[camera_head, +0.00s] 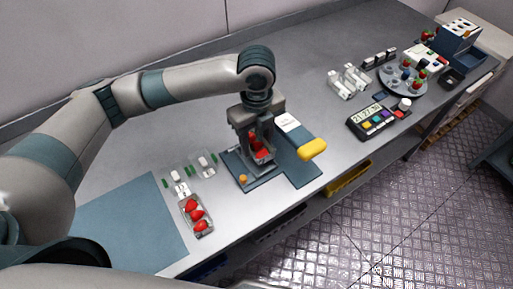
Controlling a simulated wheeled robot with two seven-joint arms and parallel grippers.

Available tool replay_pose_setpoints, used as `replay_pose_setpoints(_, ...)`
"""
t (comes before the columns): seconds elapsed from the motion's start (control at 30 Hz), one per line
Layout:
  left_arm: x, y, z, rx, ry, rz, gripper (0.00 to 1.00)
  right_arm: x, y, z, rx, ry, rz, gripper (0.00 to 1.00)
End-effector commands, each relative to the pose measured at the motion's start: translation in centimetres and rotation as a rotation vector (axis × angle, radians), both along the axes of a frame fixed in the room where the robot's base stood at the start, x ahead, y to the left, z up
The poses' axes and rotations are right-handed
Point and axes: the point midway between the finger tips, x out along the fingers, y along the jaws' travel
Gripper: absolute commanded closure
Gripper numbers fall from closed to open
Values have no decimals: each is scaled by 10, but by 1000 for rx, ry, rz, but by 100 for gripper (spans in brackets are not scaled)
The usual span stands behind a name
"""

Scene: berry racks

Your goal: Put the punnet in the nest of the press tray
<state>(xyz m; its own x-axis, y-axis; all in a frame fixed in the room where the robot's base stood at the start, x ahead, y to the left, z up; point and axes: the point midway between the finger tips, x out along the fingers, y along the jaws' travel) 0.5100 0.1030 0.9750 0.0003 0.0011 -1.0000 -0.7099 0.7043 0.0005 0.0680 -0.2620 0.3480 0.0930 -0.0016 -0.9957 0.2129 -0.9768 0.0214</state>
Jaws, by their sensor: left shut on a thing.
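My left gripper (260,152) reaches down over the dark blue press tray (302,176) on the grey bench. It is shut on a small punnet with red berries (262,155), which is mostly hidden by the fingers. The punnet is at the tray's left part; I cannot tell whether it rests in the nest or hangs just above it. The tray has a yellow handle (313,148) at its right, an orange knob (243,179) at its near left corner and a white label (287,122) behind. My right gripper is not in view.
A clear punnet with several strawberries (196,214) stands left of the tray, near small clear trays (203,165) and a blue mat (132,226). A keypad device (371,121), white racks (349,81) and a round carousel (403,80) stand to the right. Bare bench lies behind the tray.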

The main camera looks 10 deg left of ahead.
Motion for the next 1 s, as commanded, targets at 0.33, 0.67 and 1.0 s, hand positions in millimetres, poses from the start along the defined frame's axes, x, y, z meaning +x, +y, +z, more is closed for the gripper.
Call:
replay_pose_setpoints(0.33,-1,0,-24,1,4,0,80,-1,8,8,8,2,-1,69)
replay_pose_setpoints(0.67,0,0,-37,0,0,-1,80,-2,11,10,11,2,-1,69)
replay_pose_setpoints(1.0,-1,0,-40,1,1,-1,37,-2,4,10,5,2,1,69)
